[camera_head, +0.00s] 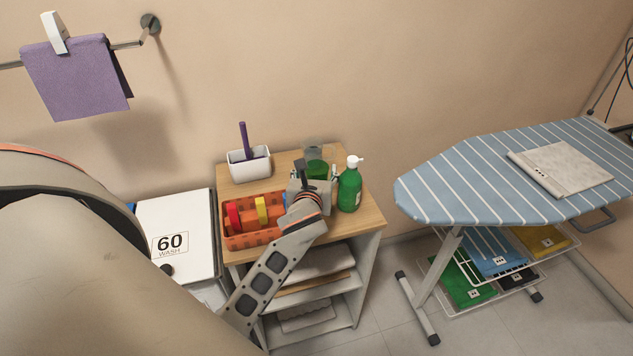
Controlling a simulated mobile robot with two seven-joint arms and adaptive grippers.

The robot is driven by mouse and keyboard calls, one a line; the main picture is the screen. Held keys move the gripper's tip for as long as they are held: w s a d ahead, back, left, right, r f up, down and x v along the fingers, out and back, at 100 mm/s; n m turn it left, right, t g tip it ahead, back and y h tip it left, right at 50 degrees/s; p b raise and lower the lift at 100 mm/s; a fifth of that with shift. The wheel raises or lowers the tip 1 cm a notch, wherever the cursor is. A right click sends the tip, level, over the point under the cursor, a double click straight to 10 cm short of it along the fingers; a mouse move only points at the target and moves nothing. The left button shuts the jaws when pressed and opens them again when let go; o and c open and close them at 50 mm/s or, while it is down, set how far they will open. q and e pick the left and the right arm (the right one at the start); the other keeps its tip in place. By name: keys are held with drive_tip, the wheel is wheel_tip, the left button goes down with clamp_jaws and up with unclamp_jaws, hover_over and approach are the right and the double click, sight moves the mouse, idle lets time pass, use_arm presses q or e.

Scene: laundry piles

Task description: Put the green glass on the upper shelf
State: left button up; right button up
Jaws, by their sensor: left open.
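The green glass (317,168) stands near the back of the small cabinet's wooden top (364,207). Its lower part looks green and its upper part pale and see-through. My left gripper (309,178) is open just in front of the glass and hides part of it. I cannot tell whether the fingers touch the glass. The upper shelf (318,291) is in the open front of the cabinet, under the top, and bears flat folded items. My forearm covers the shelf's left part. My right gripper is not in view.
A green pump bottle (350,187) stands close right of the gripper. An orange basket (238,240) with tape rolls and a white tub (249,167) are to the left. A striped ironing board (460,185) stands at right, with floor between.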

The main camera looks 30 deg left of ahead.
use_arm(q)
drive_tip(key=shift+r, duration=0.1)
drive_tip(key=c, duration=1.6)
